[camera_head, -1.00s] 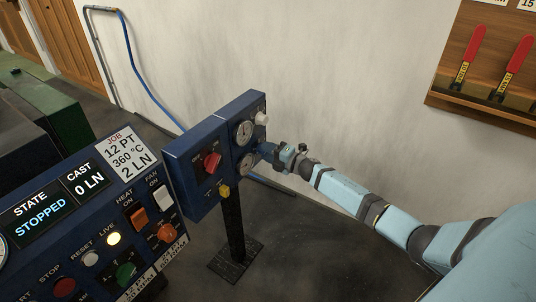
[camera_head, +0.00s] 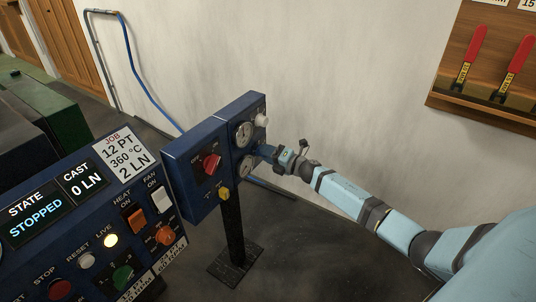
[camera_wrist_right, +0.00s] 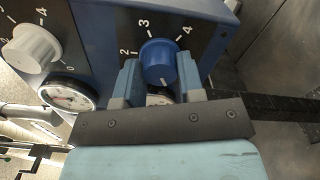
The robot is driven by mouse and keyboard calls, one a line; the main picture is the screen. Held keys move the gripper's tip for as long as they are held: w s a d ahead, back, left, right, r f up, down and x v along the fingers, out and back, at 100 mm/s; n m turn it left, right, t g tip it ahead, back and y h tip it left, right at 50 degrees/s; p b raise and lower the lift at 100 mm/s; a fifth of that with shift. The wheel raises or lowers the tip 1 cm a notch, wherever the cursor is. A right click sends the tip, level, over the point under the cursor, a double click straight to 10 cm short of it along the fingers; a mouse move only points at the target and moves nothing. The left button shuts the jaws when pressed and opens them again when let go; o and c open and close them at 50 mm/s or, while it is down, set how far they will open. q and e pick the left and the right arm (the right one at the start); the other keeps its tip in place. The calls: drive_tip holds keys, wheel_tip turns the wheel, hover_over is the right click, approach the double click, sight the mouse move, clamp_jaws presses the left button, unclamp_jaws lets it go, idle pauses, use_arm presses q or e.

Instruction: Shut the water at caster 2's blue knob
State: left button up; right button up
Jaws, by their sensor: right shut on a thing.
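The blue knob (camera_wrist_right: 158,58) sits on the side panel of the blue box (camera_head: 178,165), with the numbers 2, 3 and 4 around it. A white mark on the knob points toward my gripper's palm in the wrist view. My right gripper (camera_head: 268,152) reaches the panel from the right; in the wrist view its fingers (camera_wrist_right: 160,76) are shut on either side of the knob. In the head view the knob is mostly hidden by the gripper. My left gripper is not in view.
A white knob (camera_wrist_right: 32,46) and a gauge (camera_wrist_right: 68,94) sit beside the blue knob. The box front has a red switch (camera_head: 211,163) and a yellow knob (camera_head: 224,194). The control panel (camera_head: 70,235) reads STOPPED. Red-handled tools (camera_head: 473,55) hang at right.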

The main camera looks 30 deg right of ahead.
drive_tip(key=o, duration=0.9)
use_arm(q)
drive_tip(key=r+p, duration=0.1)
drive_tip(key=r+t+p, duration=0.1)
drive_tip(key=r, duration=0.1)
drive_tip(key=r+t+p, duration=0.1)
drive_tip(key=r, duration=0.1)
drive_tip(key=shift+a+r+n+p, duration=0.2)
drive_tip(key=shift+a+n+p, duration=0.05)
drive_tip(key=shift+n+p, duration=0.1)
use_arm(e)
drive_tip(key=v, duration=1.4)
drive_tip(key=shift+w, duration=0.1)
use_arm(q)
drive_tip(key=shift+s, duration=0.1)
